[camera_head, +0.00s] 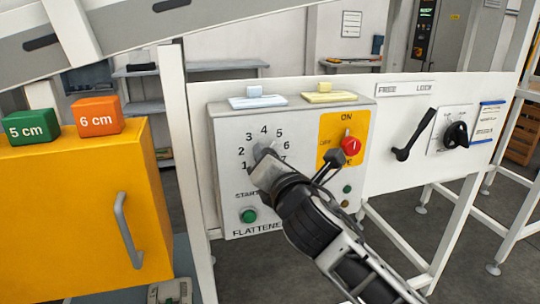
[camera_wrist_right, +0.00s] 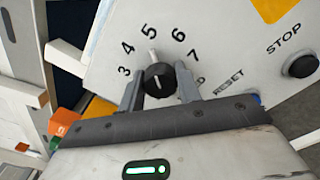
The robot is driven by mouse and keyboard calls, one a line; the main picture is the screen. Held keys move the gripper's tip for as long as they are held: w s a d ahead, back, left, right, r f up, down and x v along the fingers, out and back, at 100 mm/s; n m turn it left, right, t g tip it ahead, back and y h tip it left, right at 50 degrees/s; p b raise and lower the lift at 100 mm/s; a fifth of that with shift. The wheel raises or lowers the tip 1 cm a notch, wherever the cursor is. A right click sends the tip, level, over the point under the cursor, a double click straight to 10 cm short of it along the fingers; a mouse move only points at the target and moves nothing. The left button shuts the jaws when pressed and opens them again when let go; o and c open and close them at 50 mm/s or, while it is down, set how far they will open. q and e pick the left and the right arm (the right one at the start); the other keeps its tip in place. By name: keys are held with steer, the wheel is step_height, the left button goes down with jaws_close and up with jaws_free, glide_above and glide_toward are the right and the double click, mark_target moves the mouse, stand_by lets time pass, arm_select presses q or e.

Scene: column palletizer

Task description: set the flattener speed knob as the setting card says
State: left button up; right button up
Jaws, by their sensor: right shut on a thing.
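The flattener panel (camera_head: 222,190) is a light grey box with a numbered dial at its upper left. The flattener speed knob (camera_wrist_right: 159,80) is round and black, and its pale pointer is turned toward about 5 in the right wrist view. My right gripper (camera_wrist_right: 160,88) is shut on the knob, one finger on each side. In the head view my right gripper (camera_head: 265,163) covers most of the knob. A small card with a blue top (camera_head: 487,121) hangs at the right, perhaps the setting card; its text is too small to read. My left gripper is not in view.
The panel also has a green start button (camera_head: 249,215) and a red knob on a yellow plate (camera_head: 350,146). A black lever (camera_head: 415,135) and another black knob (camera_head: 456,134) are to the right. A yellow cabinet (camera_head: 80,200) with two labelled blocks stands at the left.

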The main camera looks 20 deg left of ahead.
steer(key=shift+f+m, duration=0.1)
steer(key=shift+m, duration=0.3)
steer(key=o, duration=1)
steer(key=shift+c, duration=0.2)
steer(key=shift+s, duration=0.1)
steer(key=b+v, duration=0.1)
steer(key=v, duration=1.5)
